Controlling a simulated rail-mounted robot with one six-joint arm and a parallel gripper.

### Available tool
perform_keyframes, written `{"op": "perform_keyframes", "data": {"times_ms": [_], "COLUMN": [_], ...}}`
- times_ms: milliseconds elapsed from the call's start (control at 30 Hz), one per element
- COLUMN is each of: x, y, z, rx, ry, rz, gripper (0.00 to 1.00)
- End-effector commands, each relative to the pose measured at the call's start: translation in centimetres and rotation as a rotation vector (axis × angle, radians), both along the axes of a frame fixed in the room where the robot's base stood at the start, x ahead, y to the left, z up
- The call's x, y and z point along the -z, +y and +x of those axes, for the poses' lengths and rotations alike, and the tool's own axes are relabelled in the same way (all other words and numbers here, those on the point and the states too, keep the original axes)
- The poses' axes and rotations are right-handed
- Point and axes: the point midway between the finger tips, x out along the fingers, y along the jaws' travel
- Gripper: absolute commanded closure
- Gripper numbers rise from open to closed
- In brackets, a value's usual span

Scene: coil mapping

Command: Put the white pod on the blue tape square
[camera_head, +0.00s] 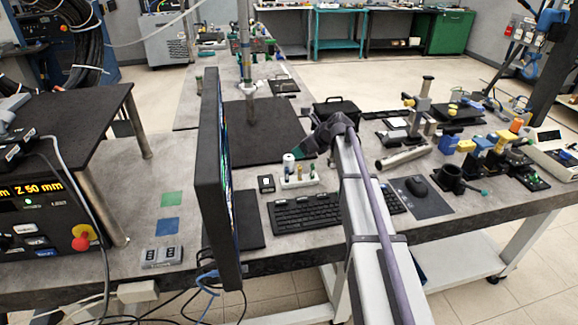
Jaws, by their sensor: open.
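The blue tape square (168,226) lies flat and bare on the grey bench, left of the monitor. A small white upright piece (289,162), which looks like the white pod, stands at the left end of a low white holder behind the keyboard. It is small, so I cannot be sure of its shape. My gripper (304,151) is at the end of my arm, open, just right of and above this white piece. The fingers are dark and small in view, and I cannot tell whether they touch anything.
A green tape square (171,199) lies just behind the blue one. A grey switch box (162,256) sits in front of it. The tall monitor (212,180) stands between the squares and the holder. The keyboard (305,212) lies in front of the holder. A dark mat (247,132) lies behind.

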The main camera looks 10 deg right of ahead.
Motion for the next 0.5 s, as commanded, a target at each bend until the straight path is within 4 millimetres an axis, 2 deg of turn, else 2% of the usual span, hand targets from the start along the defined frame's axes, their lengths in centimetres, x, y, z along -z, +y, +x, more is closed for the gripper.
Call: {"op": "perform_keyframes", "data": {"times_ms": [200,400,500], "x": [3.7,4.0,5.1], "y": [2.0,2.7,3.2], "z": [2.0,2.6,2.9], "rx": [-0.004,-0.003,-0.004], "ry": [0.001,-0.001,0.0], "rz": [-0.002,-0.003,-0.003], "gripper": [0.27,0.27,0.27]}}
